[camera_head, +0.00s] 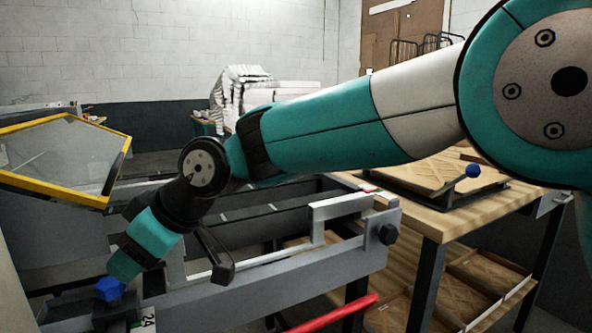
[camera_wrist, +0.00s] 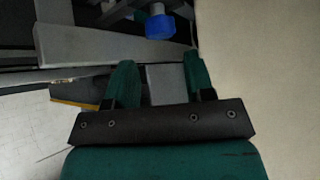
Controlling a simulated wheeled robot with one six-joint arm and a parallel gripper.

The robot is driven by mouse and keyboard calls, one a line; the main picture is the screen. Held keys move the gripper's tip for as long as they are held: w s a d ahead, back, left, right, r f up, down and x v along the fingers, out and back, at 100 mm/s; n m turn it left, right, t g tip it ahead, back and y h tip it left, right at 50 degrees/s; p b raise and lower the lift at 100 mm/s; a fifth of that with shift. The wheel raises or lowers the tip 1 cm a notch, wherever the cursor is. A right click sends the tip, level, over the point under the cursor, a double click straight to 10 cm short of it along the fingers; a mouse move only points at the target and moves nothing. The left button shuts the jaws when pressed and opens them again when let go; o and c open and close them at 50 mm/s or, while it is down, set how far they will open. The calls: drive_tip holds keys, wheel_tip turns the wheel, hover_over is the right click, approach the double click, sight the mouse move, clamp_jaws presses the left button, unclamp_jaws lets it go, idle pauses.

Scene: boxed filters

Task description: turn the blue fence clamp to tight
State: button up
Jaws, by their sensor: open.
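The blue fence clamp (camera_head: 110,289) is a faceted blue knob on the grey machine, low at the left of the head view. It also shows near the top of the wrist view (camera_wrist: 160,25). My gripper (camera_wrist: 158,76) is open, with its two green fingers apart and nothing held between them. The knob lies beyond the fingertips, roughly in line with the gap and apart from them. In the head view, my gripper (camera_head: 122,268) points down and sits close above the knob; its fingers partly merge there. I cannot tell which setting the clamp is at.
A yellow-framed clear guard (camera_head: 72,117) stands at the left. A grey rail (camera_head: 290,262) runs across the machine. A red bar (camera_head: 335,313) is at the front. On the wooden bench (camera_head: 435,215), a jig carries another blue knob (camera_head: 473,171).

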drive_tip(key=s+d+r+m+h+p, duration=0.1)
drive_tip(key=d+r+p, duration=0.3)
drive_tip(key=d, duration=0.7)
drive_tip(key=s+d+r+m+h+p, duration=0.1)
drive_tip(key=s+d+r+m+p, duration=0.1)
drive_tip(key=d+r+p, duration=0.3)
drive_tip(key=shift+d+r+m+t, duration=0.3)
drive_tip(key=shift+d+r+m, duration=0.6)
drive_tip(key=shift+d+r, duration=1.6)
drive_tip(key=shift+d+f, duration=0.45)
drive_tip(key=shift+f, duration=0.1)
